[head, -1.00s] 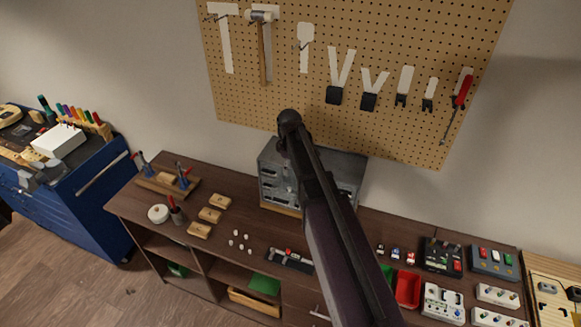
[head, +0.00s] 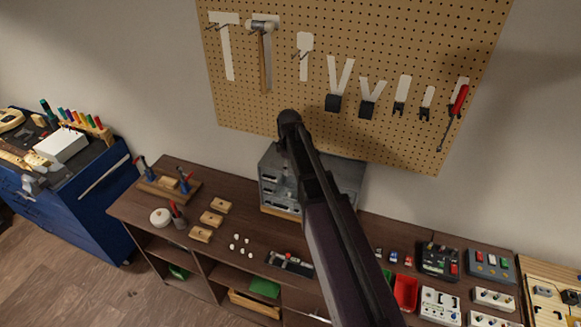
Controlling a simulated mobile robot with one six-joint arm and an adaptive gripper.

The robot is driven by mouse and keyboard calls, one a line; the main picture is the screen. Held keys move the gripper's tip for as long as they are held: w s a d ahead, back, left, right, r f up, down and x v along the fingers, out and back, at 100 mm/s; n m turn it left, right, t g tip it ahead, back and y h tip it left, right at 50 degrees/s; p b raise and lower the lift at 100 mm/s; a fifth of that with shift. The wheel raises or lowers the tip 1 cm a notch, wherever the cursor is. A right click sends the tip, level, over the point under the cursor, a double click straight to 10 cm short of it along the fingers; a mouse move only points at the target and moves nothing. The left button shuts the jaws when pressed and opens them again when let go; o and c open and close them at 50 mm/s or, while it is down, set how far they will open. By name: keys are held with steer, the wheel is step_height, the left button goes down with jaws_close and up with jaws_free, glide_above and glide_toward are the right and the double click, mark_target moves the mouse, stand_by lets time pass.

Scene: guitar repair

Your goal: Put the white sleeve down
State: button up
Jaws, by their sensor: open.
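Several small white pieces (head: 241,246) stand loose in a cluster on the dark wooden bench, left of the middle. They look like small sleeves, but they are too small to tell for sure, and I cannot tell which one is the white sleeve. My dark arm rises from the bottom of the head view to a rounded joint in front of the grey drawer cabinet. My gripper is not visible; the arm seems to hide it. No white sleeve shows in a grip.
Wooden blocks (head: 211,217) and a round white container (head: 160,217) lie left of the white pieces. A grey drawer cabinet (head: 345,175) stands behind. A red bin (head: 405,293) and pedals (head: 440,305) crowd the right. The pegboard (head: 400,55) holds tools.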

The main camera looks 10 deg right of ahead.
steer(key=s+m, duration=1)
steer(key=s, duration=0.9)
steer(key=shift+s+a, duration=0.3)
